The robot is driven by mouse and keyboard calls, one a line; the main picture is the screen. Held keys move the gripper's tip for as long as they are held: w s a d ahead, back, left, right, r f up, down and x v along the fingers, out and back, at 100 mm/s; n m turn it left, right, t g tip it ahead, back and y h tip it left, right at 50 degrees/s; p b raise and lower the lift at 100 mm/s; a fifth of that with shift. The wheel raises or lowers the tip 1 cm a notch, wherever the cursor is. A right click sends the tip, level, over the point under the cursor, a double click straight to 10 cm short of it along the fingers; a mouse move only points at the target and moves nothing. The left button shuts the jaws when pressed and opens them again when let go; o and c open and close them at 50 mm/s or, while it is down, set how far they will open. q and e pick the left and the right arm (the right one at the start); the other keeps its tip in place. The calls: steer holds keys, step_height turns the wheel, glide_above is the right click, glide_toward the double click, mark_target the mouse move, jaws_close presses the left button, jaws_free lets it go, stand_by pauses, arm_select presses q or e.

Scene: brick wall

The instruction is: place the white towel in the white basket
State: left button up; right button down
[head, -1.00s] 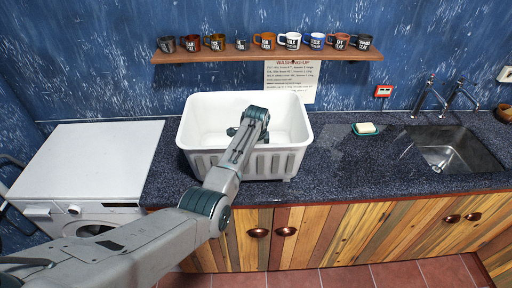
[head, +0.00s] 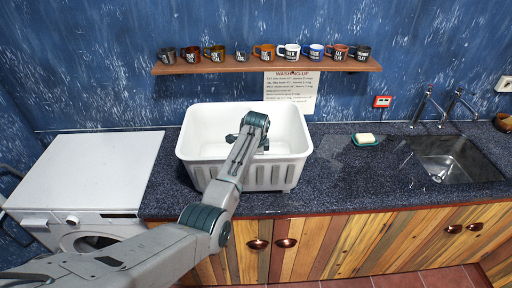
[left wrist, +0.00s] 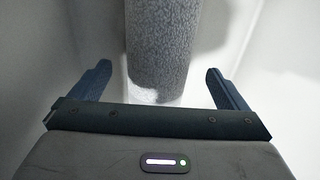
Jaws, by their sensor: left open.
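The white basket (head: 243,177) stands on the dark speckled counter. My left gripper (head: 245,137) is over the basket's inside, partly hidden by its own wrist. In the left wrist view my left gripper (left wrist: 160,88) is open, its two dark fingers wide apart. A grey, rough-textured roll (left wrist: 160,45) lies between and beyond the fingers, with pale basket walls around it. It looks like the towel, though it appears grey in this light; I cannot tell whether the fingers touch it. No towel shows in the head view. My right gripper is not in view.
A white washing machine (head: 85,180) stands left of the counter. A soap dish (head: 365,140) and a sink (head: 455,160) are to the right. A shelf (head: 265,66) with several mugs hangs above the basket.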

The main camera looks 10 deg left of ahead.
arm_select(q)
steer(key=b+v, duration=0.2)
steer(key=v, duration=0.7)
steer(key=shift+r, duration=0.45)
steer(key=shift+s, duration=0.15)
